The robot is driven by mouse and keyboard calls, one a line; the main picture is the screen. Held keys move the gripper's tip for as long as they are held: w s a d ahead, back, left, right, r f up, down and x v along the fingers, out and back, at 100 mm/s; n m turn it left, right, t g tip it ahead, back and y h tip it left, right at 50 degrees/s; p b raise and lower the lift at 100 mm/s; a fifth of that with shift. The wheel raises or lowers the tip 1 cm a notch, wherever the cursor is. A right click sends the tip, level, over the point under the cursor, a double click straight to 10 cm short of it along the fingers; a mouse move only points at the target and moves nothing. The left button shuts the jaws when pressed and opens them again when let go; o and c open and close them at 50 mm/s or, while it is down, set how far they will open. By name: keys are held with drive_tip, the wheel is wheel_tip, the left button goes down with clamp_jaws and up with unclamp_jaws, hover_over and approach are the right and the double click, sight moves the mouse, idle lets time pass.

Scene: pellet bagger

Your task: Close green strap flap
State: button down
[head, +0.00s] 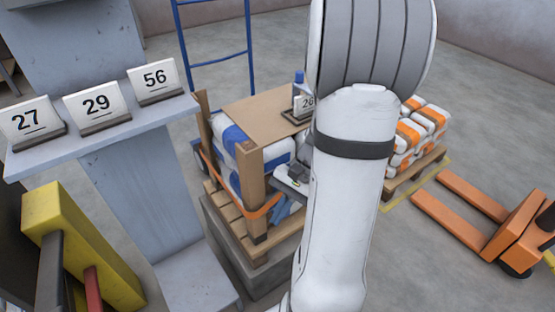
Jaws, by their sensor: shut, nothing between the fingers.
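My white arm crosses the middle of the head view. Part of my gripper (288,178) shows at the arm's left edge, close to the front right side of the pallet load, and it is shut and empty. The load is white and blue bags (232,135) on a wooden pallet (228,215), with a cardboard sheet (258,116) on top. An orange strap (262,210) runs around the load's lower part and over a brown corner post (251,185). I cannot make out a green strap flap; my arm hides the load's right side.
Number cards 27 (27,122), 29 (94,102) and 56 (154,79) stand on a grey shelf (110,140) at left. A card 26 (306,103) and a blue bottle (298,82) are on the cardboard. Orange-white bags (422,130) and an orange pallet jack (510,235) are at right.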

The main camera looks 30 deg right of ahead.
drive_tip(key=s+d+f+m+t, duration=0.2)
drive_tip(key=d+f+m+t, duration=0.2)
drive_tip(key=d+m+t, duration=0.25)
drive_tip(key=s+d+f+m+t+p, duration=0.1)
drive_tip(key=s+d+f+m+t, duration=0.15)
drive_tip(key=d+m+t, duration=0.4)
drive_tip(key=s+d+f+m+t, duration=0.2)
drive_tip(key=d+f+m+t, duration=0.3)
drive_tip(key=d+m, duration=0.25)
drive_tip(key=b+x, duration=0.3)
drive_tip(key=x, duration=1)
drive_tip(key=shift+w+n, duration=0.35)
drive_tip(key=shift+w, duration=0.05)
drive_tip(key=shift+d+r, duration=0.1)
drive_tip(key=shift+w+a+p, duration=0.35)
drive_tip(key=shift+w+a, duration=0.05)
drive_tip(key=shift+a, duration=0.15)
drive_tip(key=shift+w+a+p, duration=0.3)
drive_tip(key=shift+w+a, duration=0.05)
drive_tip(key=shift+a, duration=0.2)
drive_tip(key=shift+s, duration=0.1)
